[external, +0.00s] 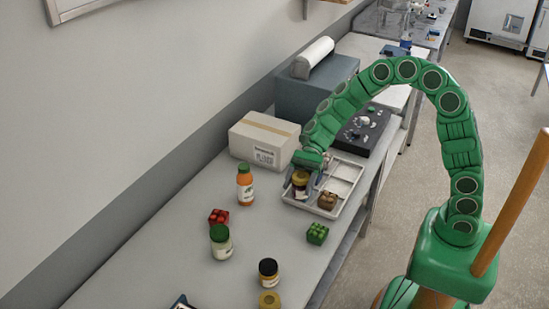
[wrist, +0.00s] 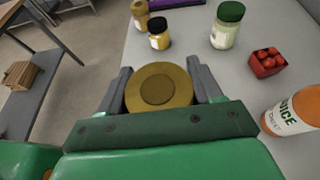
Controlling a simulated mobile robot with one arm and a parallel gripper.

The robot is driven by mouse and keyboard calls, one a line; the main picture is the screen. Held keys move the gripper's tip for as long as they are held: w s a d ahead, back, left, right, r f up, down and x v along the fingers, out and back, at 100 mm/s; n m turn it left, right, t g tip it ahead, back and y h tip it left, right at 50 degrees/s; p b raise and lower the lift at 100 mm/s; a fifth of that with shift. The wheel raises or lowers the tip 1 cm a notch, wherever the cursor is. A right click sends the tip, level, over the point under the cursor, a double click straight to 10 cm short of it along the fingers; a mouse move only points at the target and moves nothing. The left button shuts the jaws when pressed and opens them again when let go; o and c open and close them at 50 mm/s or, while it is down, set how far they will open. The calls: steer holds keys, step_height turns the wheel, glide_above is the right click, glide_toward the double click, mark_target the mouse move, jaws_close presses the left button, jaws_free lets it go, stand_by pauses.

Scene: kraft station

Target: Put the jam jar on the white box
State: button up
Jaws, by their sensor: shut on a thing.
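My gripper (wrist: 162,88) is shut on a jar with a gold lid (wrist: 160,87), which I take to be the jam jar. In the external view the jar (external: 300,183) hangs upright below my gripper (external: 302,176), at the left part of the grey tray. I cannot tell whether its base touches the tray. The white box (external: 262,138), closed with a tan tape strip and a printed label, stands just behind and left of the jar, against the wall side. The box is not visible in the wrist view.
The grey compartment tray (external: 343,187) holds a brown item (external: 327,200). An orange juice bottle (external: 245,186) stands in front of the box. A red punnet (external: 218,216), green punnet (external: 317,233), green-lidded jar (external: 221,242) and black-lidded jar (external: 268,271) stand nearer.

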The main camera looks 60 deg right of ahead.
steer(key=shift+s+d+r, duration=0.2)
steer(key=shift+s+r, duration=0.05)
steer(key=shift+s, duration=0.25)
steer(key=shift+s+d+r, duration=0.2)
steer(key=shift+s+r, duration=0.05)
steer(key=shift+s, duration=0.25)
